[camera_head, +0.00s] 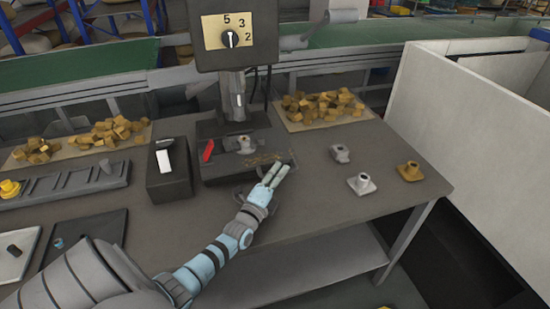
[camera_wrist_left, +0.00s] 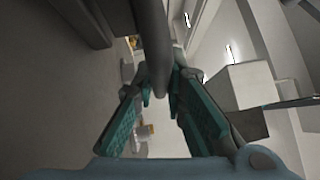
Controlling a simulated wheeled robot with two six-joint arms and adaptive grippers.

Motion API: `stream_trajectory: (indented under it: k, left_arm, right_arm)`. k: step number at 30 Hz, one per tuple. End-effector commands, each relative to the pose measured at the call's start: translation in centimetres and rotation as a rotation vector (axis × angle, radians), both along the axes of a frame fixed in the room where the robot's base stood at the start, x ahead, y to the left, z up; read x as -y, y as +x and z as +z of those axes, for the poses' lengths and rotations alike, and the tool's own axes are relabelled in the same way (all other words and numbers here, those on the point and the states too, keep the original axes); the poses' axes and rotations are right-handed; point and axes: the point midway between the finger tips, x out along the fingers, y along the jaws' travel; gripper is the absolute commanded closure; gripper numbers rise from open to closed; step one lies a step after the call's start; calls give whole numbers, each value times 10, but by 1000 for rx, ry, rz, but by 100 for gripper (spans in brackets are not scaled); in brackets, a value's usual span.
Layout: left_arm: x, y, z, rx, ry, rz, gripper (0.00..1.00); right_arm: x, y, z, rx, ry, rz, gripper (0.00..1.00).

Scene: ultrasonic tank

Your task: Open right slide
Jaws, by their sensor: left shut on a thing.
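My left gripper (camera_head: 276,173) reaches in from the bottom of the head view to the front right corner of the dark machine base (camera_head: 222,170). In the left wrist view, my left gripper (camera_wrist_left: 160,92) has a grey rounded bar (camera_wrist_left: 151,45) between its teal fingers and is shut on it. I cannot tell for sure that this bar is the right slide's handle; the slide itself is not clearly visible. A red part (camera_head: 208,151) and a grey fitting (camera_head: 241,145) sit on the base. My right gripper is not in view.
A dial box (camera_head: 232,35) stands above the base. A dark switch box (camera_head: 169,170) is to its left. Grey (camera_head: 340,153), pale (camera_head: 361,184) and brass (camera_head: 410,171) fittings stand on the table to the right. Trays of brass pieces (camera_head: 322,106) lie behind. A white partition (camera_head: 470,130) borders the right.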

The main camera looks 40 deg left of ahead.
Motion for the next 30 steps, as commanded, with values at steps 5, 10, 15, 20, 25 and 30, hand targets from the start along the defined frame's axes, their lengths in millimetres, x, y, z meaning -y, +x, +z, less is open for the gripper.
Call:
stream_trajectory:
  k: [5,10,15,20,25,30]
  left_arm:
    - [35,-25,6,-14,-3,0,100]
    - [68,-48,4,-12,-2,1,100]
    - [96,-67,2,-10,-1,0,100]
    - [112,-79,0,-9,0,0,100]
    - [121,-85,0,-8,3,0,100]
    - [122,-86,-1,-6,3,0,100]
  right_arm:
    - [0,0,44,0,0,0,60]
    - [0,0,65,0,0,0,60]
    - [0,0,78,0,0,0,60]
    - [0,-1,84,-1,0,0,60]
    - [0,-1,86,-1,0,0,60]
    - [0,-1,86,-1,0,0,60]
